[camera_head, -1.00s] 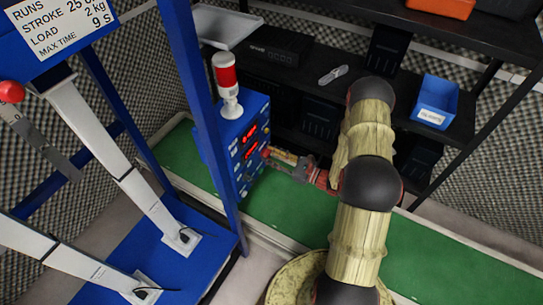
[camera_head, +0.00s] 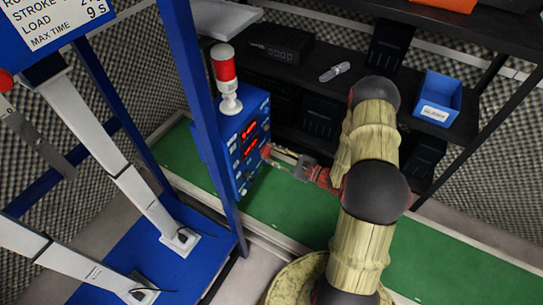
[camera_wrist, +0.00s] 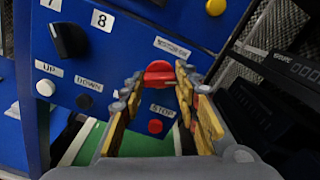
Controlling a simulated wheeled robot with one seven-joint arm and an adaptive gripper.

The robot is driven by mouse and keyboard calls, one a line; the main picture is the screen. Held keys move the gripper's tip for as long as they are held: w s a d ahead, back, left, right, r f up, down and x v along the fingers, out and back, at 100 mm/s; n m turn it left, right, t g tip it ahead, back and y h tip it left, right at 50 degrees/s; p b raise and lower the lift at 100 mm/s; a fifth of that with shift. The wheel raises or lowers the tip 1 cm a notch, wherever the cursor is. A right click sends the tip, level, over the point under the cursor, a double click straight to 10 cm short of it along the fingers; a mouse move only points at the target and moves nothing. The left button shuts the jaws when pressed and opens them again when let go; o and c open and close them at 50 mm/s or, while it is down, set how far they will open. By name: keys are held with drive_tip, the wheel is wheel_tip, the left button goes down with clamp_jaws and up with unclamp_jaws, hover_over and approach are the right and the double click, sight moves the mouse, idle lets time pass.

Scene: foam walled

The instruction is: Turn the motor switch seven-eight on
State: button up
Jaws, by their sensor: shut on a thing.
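The blue control box (camera_head: 243,135) stands behind a blue post, with red lit displays on its front. In the wrist view a red switch knob (camera_wrist: 158,72) sits on the blue panel, below a white label too blurred to read surely. My gripper (camera_wrist: 159,80) has its two fingers on either side of this knob and is shut on it. In the head view my gripper (camera_head: 270,153) reaches the box's front from the right. A black rotary knob (camera_wrist: 69,40) with labels 7 and 8 is to the left of the gripper.
A red STOP button (camera_wrist: 155,126) is just below the fingers, with UP and DOWN buttons to the left. A red-and-white beacon (camera_head: 227,80) tops the box. The blue post (camera_head: 205,130) stands close left. Black shelves (camera_head: 300,75) are behind.

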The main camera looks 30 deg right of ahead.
drive_tip(key=n+b, duration=0.9)
drive_tip(key=n, duration=0.3)
drive_tip(key=shift+s+f+n+b, duration=0.1)
drive_tip(key=shift+f+n+b, duration=0.05)
drive_tip(key=shift+n+b, duration=0.2)
idle(0.4)
drive_tip(key=o, duration=1.2)
drive_tip(key=shift+c, duration=0.2)
drive_tip(key=v, duration=1.2)
